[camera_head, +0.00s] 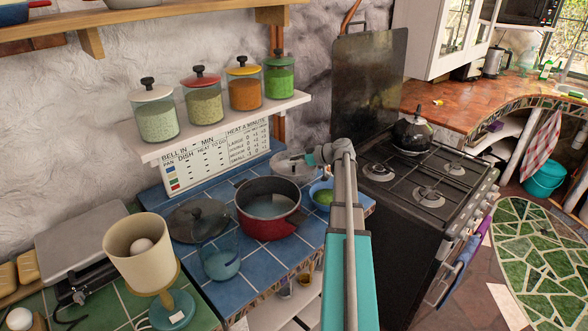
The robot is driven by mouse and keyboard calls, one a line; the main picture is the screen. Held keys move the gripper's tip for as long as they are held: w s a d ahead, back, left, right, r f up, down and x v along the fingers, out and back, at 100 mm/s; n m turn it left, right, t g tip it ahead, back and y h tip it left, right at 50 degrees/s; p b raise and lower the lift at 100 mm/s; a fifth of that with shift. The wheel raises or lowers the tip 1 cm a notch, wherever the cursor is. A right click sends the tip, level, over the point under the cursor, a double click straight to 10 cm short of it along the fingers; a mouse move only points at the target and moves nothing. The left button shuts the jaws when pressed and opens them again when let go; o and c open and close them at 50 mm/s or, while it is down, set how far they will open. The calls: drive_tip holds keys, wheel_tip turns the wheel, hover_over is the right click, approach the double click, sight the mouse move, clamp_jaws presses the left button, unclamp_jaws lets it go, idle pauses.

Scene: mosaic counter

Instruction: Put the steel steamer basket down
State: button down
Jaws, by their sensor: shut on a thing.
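My gripper (313,159) is at the back right of the blue-tiled counter (234,293). It is shut on the rim of a pale grey, shallow round thing, which looks like the steel steamer basket (290,166). The basket is just behind the red pot and left of the gripper. Its lower edge is partly hidden, and I cannot tell whether it touches the tiles or hangs above them. My arm hides part of the counter's right edge.
A red pot (268,221), a dark lid (198,219), a blue glass bowl (221,264) and a blue bowl with green contents (323,196) crowd the tiles. A shelf with jars (205,124) hangs behind. The stove (425,185) stands right. Some front tiles are bare.

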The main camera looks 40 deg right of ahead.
drive_tip(key=shift+f+b, duration=0.4)
drive_tip(key=shift+f, duration=0.3)
drive_tip(key=shift+f, duration=0.15)
drive_tip(key=shift+c, duration=2)
unclamp_jaws()
